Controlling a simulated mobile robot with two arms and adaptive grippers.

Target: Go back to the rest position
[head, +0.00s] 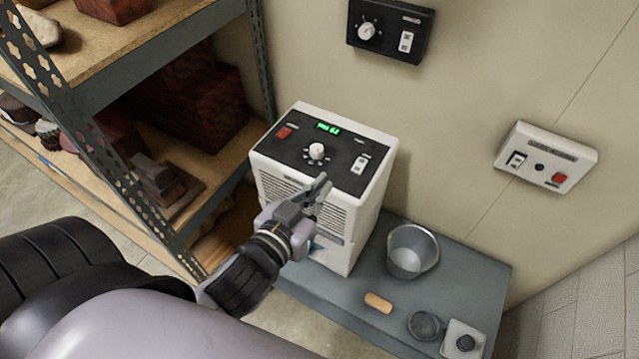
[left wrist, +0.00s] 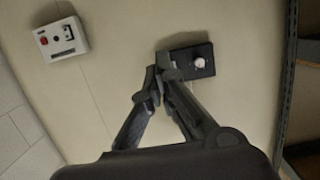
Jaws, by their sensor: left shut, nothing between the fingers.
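My left gripper (head: 319,186) is in front of the white dehumidifier-like machine (head: 345,218), and its fingertips overlap the front edge of the black control panel in the head view. I cannot tell whether they touch it. The gripper is shut and empty. In the left wrist view its closed fingers (left wrist: 158,75) show against the wall, with the tips beside the black wall box. The machine's panel has a red switch, a lit green display, a white knob and a white rocker switch. My right gripper is not in view.
The machine stands on a grey bench (head: 455,265) with a metal bucket (head: 412,250), a tan block (head: 378,303) and a dark round dish (head: 424,325). A black control box (head: 390,28) and a white switch box (head: 546,157) hang on the wall. Metal shelving (head: 150,60) stands at left.

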